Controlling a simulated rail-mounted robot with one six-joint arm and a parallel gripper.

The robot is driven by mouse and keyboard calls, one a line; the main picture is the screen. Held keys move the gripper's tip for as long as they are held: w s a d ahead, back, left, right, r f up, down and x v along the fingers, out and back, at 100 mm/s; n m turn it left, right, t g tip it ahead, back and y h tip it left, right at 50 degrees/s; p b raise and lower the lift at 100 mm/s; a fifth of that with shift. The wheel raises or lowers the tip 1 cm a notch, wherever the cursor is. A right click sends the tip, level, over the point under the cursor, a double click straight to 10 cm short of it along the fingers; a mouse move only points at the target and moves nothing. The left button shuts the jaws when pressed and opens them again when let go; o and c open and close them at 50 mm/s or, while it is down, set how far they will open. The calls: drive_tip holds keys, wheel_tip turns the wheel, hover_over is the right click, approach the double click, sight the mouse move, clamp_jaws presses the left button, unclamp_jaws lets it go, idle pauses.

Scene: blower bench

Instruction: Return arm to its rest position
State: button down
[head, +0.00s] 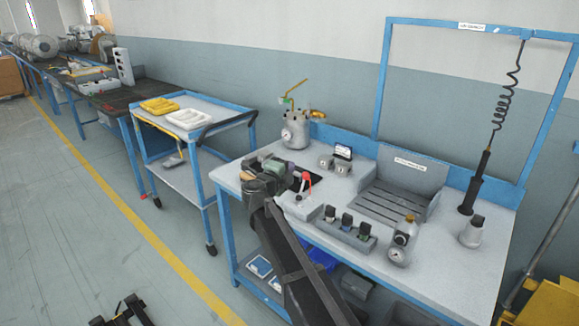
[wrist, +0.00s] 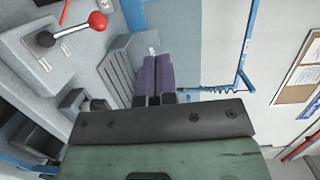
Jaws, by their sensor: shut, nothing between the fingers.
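My gripper (wrist: 157,62) shows in the wrist view with its two purple fingers shut side by side and nothing between them. Its dark bracket and green body fill the lower part of that view. In the head view my dark arm reaches up from the bottom edge over the front left of the workbench (head: 245,165), ending in a wrist with a green part.
A red-knobbed lever (head: 306,177) stands beside my wrist; its red ball (wrist: 97,20) also shows in the wrist view. A grey pressure pot (head: 296,133), a slatted tray (head: 385,203), a row of small fittings (head: 346,226) and a gauge bottle (head: 402,240) are on the bench. A cart (head: 215,110) stands left.

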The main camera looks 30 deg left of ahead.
drive_tip(key=shift+a, duration=0.15)
drive_tip(key=s+a+n+g+y, duration=0.6)
drive_tip(key=s+n+y, duration=0.3)
drive_tip(key=n+y, duration=0.6)
drive_tip(key=s+d+f+n+g+h+p, duration=0.1)
drive_tip(key=s+d+f+n+g+h, duration=0.25)
drive_tip(key=d, duration=0.85)
drive_tip(key=s+d+f+n+g+h+p, duration=0.2)
drive_tip(key=d+f+g+h, duration=0.15)
drive_tip(key=d, duration=0.85)
drive_tip(key=s+d+f+n+g+h+p, duration=0.1)
drive_tip(key=s+d+f+n+g+h, duration=0.3)
drive_tip(key=d, duration=0.8)
drive_tip(key=s+d+m+h+p, duration=0.1)
drive_tip(key=s+d+m, duration=0.2)
drive_tip(key=d, duration=1)
drive_tip(key=s+d+m+h+p, duration=0.1)
drive_tip(key=s+d+m+h, duration=0.1)
drive_tip(key=d, duration=1.2)
drive_tip(key=shift+s+r+m+g+p, duration=0.35)
drive_tip(key=shift+s+r+m+g, duration=0.1)
drive_tip(key=shift+s, duration=0.1)
